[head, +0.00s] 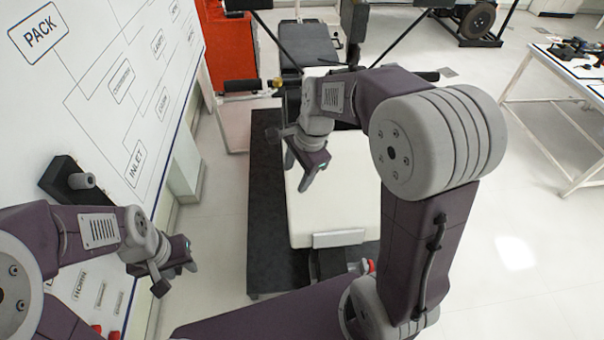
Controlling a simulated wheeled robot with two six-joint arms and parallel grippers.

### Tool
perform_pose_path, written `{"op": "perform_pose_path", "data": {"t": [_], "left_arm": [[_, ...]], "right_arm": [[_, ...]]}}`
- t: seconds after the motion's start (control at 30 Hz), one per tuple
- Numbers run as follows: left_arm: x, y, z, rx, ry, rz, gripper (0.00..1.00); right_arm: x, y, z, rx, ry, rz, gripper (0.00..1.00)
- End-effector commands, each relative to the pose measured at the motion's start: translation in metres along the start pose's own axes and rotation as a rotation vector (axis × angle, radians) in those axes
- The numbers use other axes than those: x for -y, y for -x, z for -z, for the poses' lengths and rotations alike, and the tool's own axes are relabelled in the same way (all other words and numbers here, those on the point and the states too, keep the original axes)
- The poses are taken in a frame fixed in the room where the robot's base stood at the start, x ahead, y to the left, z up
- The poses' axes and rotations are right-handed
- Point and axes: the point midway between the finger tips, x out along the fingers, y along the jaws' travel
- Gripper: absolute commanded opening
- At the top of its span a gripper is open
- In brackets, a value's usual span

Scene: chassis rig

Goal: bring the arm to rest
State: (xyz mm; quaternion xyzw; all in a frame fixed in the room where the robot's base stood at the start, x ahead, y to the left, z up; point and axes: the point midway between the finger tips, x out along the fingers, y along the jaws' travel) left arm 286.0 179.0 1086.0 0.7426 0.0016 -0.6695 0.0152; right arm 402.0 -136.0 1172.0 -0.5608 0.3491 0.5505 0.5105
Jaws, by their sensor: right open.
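My right arm comes in from the lower right and bends over at the top. Its gripper (304,172) hangs above the pale cushioned seat (340,205), fingers pointing down. It is open and nothing shows between its fingers. My left arm comes in from the left edge. Its gripper (174,276) points down beside the white panel. I cannot tell from this angle how far its fingers are apart, and I see no object in it.
The labelled white panel (120,75) stands close on the left, with a black bracket and grey peg (82,181) on it. A dark platform (265,215) lies under the seat. A red cabinet (230,50) is behind. A white table (560,95) stands right. Floor at lower right is clear.

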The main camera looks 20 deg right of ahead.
Motion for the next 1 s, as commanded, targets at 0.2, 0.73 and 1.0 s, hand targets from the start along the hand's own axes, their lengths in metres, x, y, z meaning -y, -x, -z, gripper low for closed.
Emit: {"op": "perform_pose_path", "data": {"t": [0.2, 0.73, 1.0], "left_arm": [[0.0, 0.0, 0.0, 0.0, 0.0, 0.0, 0.36], [0.001, -0.037, -0.004, 0.0, 0.0, 0.0, 0.36], [0.001, -0.036, -0.004, 0.0, 0.0, 0.0, 0.36]], "right_arm": [[-0.001, -0.001, 0.0, -0.001, 0.003, -0.001, 0.53], [-0.087, -0.063, 0.009, -0.033, 0.242, -0.105, 0.53], [-0.151, -0.095, 0.022, -0.053, 1.125, -0.174, 0.53]]}}
